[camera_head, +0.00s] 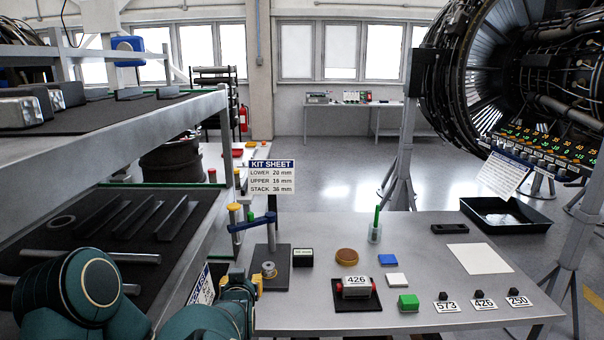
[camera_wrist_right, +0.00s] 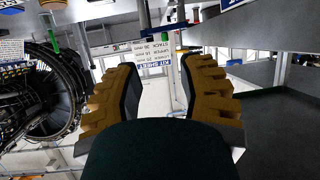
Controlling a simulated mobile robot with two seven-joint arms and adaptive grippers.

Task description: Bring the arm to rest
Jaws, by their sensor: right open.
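My right gripper (camera_head: 241,281) shows at the bottom of the head view, with yellow fingers and a dark green wrist, at the left end of the workbench (camera_head: 330,232). In the right wrist view its two fingers (camera_wrist_right: 158,95) stand wide apart with nothing between them. Its arm (camera_head: 85,290) is bent across the lower left corner. The kit sheet sign (camera_head: 272,176) stands beyond the gripper and appears upside down in the wrist view (camera_wrist_right: 157,67). My left gripper is not in view.
A stand with a blue arm (camera_head: 252,222) and a metal spool (camera_head: 269,268) are close to the gripper. A shelf rack (camera_head: 120,140) is on the left. An engine (camera_head: 500,80) hangs right.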

